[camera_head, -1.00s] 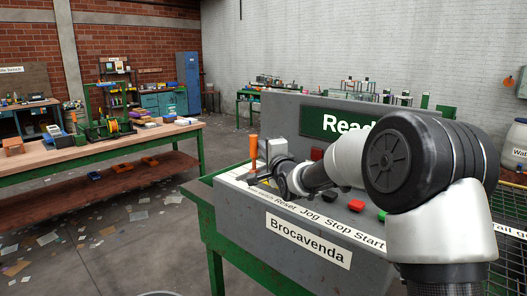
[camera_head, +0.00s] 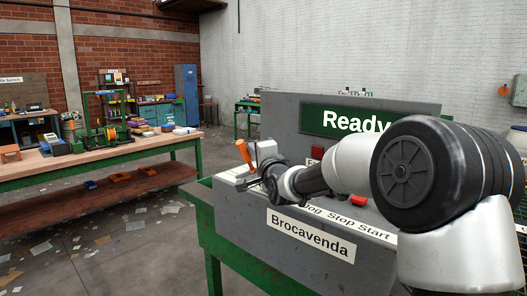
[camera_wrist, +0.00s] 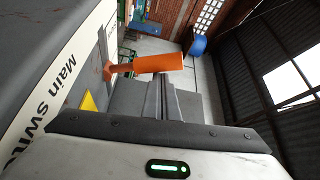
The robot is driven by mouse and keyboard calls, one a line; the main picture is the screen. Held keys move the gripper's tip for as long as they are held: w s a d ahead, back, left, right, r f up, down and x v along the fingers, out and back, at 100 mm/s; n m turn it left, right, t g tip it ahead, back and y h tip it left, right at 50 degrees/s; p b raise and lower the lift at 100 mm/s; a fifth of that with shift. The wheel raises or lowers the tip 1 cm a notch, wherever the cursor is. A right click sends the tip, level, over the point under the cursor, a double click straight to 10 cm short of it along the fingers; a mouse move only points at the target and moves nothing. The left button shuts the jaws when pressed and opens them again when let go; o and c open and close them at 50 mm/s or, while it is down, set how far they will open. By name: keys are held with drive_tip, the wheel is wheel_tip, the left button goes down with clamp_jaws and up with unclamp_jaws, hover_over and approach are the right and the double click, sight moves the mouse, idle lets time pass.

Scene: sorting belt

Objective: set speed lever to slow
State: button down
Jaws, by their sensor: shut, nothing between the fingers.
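An orange lever handle (camera_head: 244,153) stands at the left end of the grey control console (camera_head: 235,207), with its top leaning left. In the wrist view the orange lever (camera_wrist: 155,64) lies across the picture just beyond my fingers, beside a "Main switch" label (camera_wrist: 52,92) and a yellow triangle sign (camera_wrist: 90,103). My gripper (camera_head: 243,184) is low over the console's left end, next to the lever; it also shows in the wrist view (camera_wrist: 163,90). It is shut and empty. Whether it touches the lever I cannot tell. No label reading "speed" is legible.
A green "Ready" display (camera_head: 345,122) stands on the console behind my arm. A red button (camera_head: 357,201) is partly visible beside my arm. A wooden workbench (camera_head: 100,158) stands at the left, with open floor between it and the console.

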drive_tip(key=shift+s+a+f, duration=0.15)
drive_tip(key=shift+s+a, duration=0.05)
drive_tip(key=shift+a, duration=0.05)
idle(0.4)
